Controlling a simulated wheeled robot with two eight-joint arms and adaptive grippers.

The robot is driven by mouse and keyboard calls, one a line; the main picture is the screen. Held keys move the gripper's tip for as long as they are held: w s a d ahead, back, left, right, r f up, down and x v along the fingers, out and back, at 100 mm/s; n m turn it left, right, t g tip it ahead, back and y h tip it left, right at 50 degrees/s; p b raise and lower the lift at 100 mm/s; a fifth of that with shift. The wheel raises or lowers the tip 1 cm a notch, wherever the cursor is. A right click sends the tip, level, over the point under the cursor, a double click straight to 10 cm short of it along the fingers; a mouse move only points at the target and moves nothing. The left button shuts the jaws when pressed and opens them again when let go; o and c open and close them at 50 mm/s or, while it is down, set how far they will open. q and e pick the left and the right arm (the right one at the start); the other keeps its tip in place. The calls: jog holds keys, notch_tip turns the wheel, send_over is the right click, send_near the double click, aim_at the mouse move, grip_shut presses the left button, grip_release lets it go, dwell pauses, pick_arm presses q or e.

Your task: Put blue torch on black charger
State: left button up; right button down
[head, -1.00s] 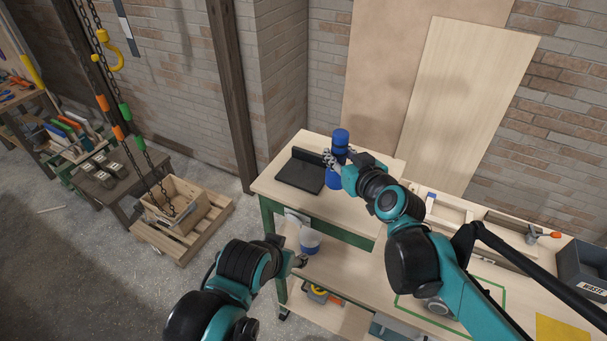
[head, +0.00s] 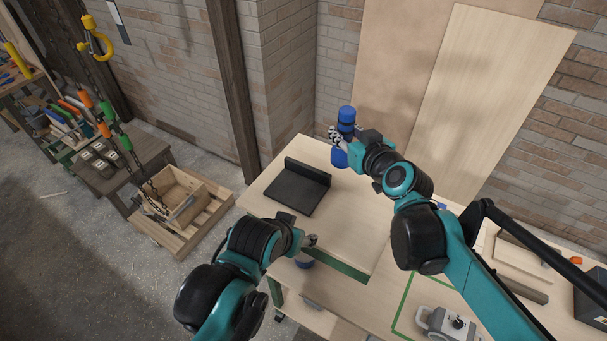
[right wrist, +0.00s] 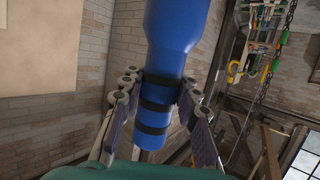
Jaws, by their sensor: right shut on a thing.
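The blue torch (head: 346,115) is upright, with a dark band, at the back of the workbench in the head view. My right gripper (head: 340,134) is shut around its body. In the right wrist view the torch (right wrist: 175,45) stands between the two fingers of my right gripper (right wrist: 158,105). The black charger (head: 298,190) lies on the bench left of the torch, a flat base with a raised back edge; its top is bare. The torch is apart from it. My left gripper (head: 311,240) is near the bench's front edge, small and partly hidden; its opening is unclear.
The wooden workbench (head: 350,215) has free room between the charger and my right arm. Large boards (head: 480,100) lean on the brick wall behind. A grey device (head: 445,325) sits at the lower right.

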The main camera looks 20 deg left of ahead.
jog(key=s+a+f, duration=0.1)
jog(key=a+f, duration=0.2)
jog(key=s+a+f, duration=0.2)
jog(key=a+f, duration=0.2)
jog(key=s+a+f, duration=0.1)
jog(key=a+f, duration=0.2)
jog(key=a, duration=0.1)
jog(key=shift+s+f+b, duration=0.15)
jog(key=shift+s+b, duration=0.2)
jog(key=shift+f, duration=0.2)
pick_arm(q)
jog(key=shift+s+f, duration=0.2)
jog(key=shift+f, duration=0.05)
jog(key=shift+s, duration=0.1)
pick_arm(e)
jog(key=shift+s+d, duration=0.1)
jog(key=shift+f, duration=0.1)
pick_arm(q)
jog(key=shift+f, duration=0.15)
pick_arm(e)
jog(key=c, duration=1.1)
grip_release()
jog(key=shift+c, duration=0.2)
